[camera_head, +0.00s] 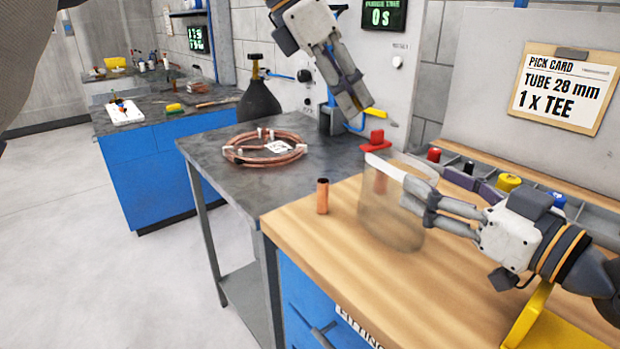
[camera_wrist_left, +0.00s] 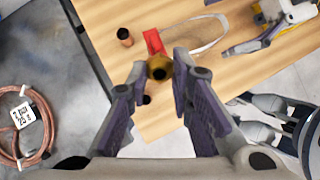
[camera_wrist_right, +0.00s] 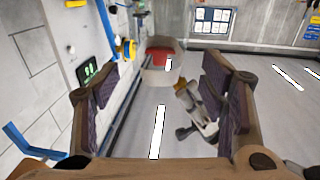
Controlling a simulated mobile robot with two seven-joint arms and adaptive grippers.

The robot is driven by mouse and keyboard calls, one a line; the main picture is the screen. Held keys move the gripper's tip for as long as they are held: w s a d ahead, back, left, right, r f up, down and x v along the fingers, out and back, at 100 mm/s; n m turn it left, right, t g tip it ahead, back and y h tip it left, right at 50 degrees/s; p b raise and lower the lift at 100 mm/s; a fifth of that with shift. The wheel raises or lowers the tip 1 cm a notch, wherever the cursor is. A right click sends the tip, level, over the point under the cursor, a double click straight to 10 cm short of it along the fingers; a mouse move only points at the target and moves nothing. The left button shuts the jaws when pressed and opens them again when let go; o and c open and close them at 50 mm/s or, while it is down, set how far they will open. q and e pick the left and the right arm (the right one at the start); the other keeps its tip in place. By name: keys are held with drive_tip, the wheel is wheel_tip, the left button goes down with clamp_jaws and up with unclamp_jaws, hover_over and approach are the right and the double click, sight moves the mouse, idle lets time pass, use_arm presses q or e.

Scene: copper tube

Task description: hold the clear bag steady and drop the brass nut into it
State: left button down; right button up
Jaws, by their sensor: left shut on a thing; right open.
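The clear bag (camera_head: 388,215) stands on the wooden bench, translucent, with its mouth upward. It also shows in the left wrist view (camera_wrist_left: 205,35), beside a red piece (camera_wrist_left: 153,42). My left gripper (camera_head: 358,105) points down above the bench, behind and above the bag. In the left wrist view, its fingers are closed on the brass nut (camera_wrist_left: 159,68). The nut is hidden in the head view. My right gripper (camera_head: 415,195) is open at the right side of the bag. I cannot tell whether its fingers touch the bag.
A short copper tube (camera_head: 322,196) stands left of the bag. Several small parts bins (camera_head: 480,185) line the bench's back edge. A copper coil (camera_head: 265,148) lies on the dark table to the left. The wooden bench's front part (camera_head: 340,250) is clear.

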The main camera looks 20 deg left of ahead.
sight(399, 165)
drive_tip(key=shift+a, duration=0.1)
use_arm(q)
drive_tip(key=s+d+r, duration=0.1)
drive_tip(key=d+r, duration=0.5)
drive_tip(key=r, duration=0.3)
drive_tip(key=shift+s+d+h, duration=0.25)
drive_tip(key=shift+d+h, duration=0.1)
drive_tip(key=shift+h, duration=0.05)
use_arm(e)
drive_tip(key=x, duration=0.7)
drive_tip(key=shift+w, duration=0.15)
